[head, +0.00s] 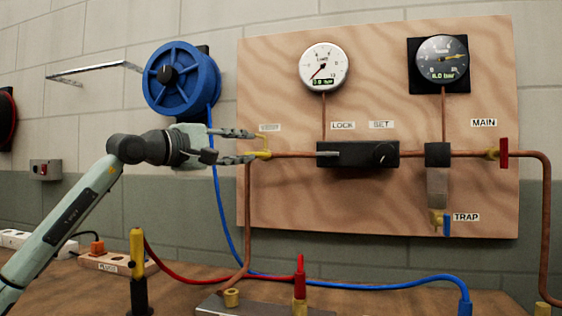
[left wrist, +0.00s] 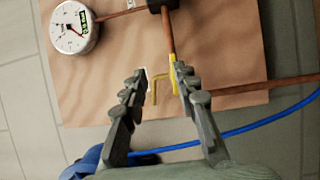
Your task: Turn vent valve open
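The vent valve (head: 265,153) is a small brass fitting with a thin yellow angled handle, at the left end of the copper pipe on the plywood board. Its small label (head: 269,127) is too blurred to read. My left gripper (head: 254,146) reaches in from the left, with one finger above and one below the handle's level. In the left wrist view, the yellow handle (left wrist: 155,88) lies between the two open fingers (left wrist: 160,70). The right-hand finger there is very close to the brass body; contact cannot be told. My right gripper is not in view.
The plywood board (head: 440,210) carries two gauges (head: 324,67), a black lock/set box (head: 358,154), a red main handle (head: 504,153) and a blue trap handle (head: 446,225). A blue hose reel (head: 181,79) hangs behind my left gripper. Hoses and fittings cover the bench below.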

